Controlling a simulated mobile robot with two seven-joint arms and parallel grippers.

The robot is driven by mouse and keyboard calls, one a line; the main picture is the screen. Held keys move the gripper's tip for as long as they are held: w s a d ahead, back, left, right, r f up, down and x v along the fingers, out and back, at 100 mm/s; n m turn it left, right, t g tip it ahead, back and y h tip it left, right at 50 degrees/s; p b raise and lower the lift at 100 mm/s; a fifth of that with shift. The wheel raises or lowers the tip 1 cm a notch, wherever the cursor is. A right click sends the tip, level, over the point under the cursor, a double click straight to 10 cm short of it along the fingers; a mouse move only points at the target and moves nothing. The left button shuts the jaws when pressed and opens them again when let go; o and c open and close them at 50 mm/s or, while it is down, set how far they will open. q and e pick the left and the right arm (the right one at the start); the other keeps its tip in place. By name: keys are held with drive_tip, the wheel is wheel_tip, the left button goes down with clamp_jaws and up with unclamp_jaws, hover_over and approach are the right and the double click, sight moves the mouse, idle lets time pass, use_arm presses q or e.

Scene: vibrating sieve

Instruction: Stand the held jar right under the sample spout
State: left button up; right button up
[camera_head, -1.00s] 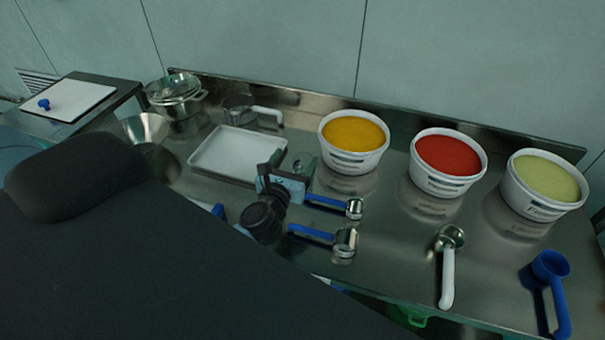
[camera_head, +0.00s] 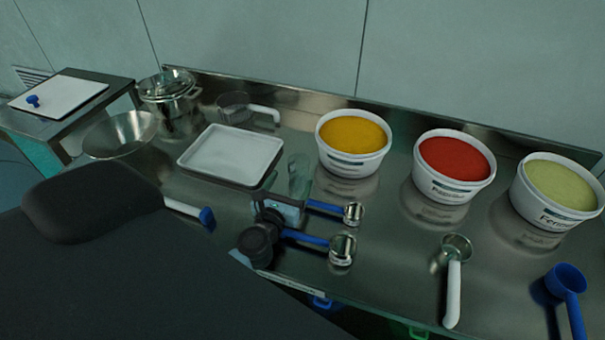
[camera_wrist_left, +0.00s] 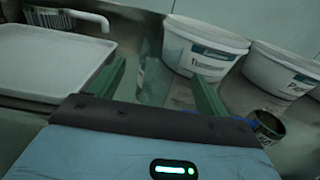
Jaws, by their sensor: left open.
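A clear glass jar (camera_head: 299,172) stands upright on the steel table, right of the white tray, in the head view. In the left wrist view the jar (camera_wrist_left: 153,82) shows faintly between two green fingers. My left gripper (camera_head: 284,205) is open and on the near side of the jar, its pale blue body low over the table; its fingers (camera_wrist_left: 160,80) are spread apart with the jar between or just beyond them. I cannot tell whether they touch it. I cannot make out a sample spout in either view. My right gripper is not in view.
The white tray (camera_head: 225,157) is left of the jar. Tubs of yellow (camera_head: 352,164), red (camera_head: 450,191) and green (camera_head: 550,208) contents stand to the right. Blue-handled scoops (camera_head: 340,250) lie close to the gripper. A lidded pot (camera_head: 170,98) and steel bowl (camera_head: 112,150) are at left.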

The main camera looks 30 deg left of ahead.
sight(295, 174)
use_arm(q)
drive_tip(key=shift+w+a+r, duration=0.1)
drive_tip(key=shift+w+r, duration=0.05)
drive_tip(key=shift+w, duration=0.35)
drive_tip(key=shift+w+r, duration=0.1)
drive_tip(key=shift+w, duration=0.2)
drive_tip(key=x, duration=0.5)
drive_tip(key=shift+a, duration=0.1)
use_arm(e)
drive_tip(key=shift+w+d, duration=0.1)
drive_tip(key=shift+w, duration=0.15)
use_arm(q)
drive_tip(key=c, duration=1.1)
drive_tip(key=shift+c, duration=0.2)
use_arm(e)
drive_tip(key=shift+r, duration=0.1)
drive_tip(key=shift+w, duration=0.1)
